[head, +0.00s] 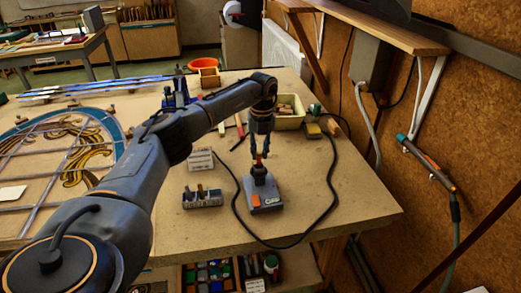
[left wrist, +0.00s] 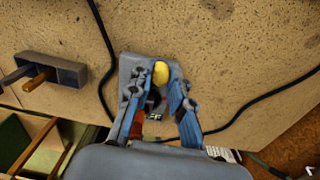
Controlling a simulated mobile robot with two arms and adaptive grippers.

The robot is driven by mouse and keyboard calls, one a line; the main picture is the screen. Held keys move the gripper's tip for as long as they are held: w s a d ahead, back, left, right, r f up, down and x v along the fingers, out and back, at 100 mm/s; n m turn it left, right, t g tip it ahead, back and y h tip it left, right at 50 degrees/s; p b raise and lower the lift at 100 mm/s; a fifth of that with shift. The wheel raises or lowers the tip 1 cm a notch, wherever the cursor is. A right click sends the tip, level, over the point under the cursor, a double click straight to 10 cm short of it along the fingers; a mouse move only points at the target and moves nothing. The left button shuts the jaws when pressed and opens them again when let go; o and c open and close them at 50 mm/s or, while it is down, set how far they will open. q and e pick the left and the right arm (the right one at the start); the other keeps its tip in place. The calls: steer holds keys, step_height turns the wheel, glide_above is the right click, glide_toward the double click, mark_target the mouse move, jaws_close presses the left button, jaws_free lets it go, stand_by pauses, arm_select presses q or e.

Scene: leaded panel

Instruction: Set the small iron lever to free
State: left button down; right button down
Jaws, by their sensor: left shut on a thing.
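A small grey box (head: 271,206) with an orange patch and a pale label on its front stands on the workbench. A short lever (head: 259,161) with a coloured knob rises from its top. My left gripper (head: 259,152) reaches down from above and is shut on the lever. In the left wrist view, the yellow knob (left wrist: 161,72) shows between the fingertips of my left gripper (left wrist: 155,82), with the grey box (left wrist: 128,67) beneath. The fingers hide much of the lever, and I cannot tell its setting or read the label. My right gripper is not in view.
A dark cable (head: 328,190) loops around the box on the workbench (head: 365,205). A small grey block holding tools (head: 203,198) stands to the left. A leaded panel (head: 60,150) lies at the far left. The bench is clear right of the cable.

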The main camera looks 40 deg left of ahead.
mark_target(260, 152)
arm_select(q)
steer(key=c, duration=1.2)
jaws_free()
steer(key=shift+a, duration=0.1)
step_height(260, 152, up, 12)
steer(key=shift+w, duration=0.15)
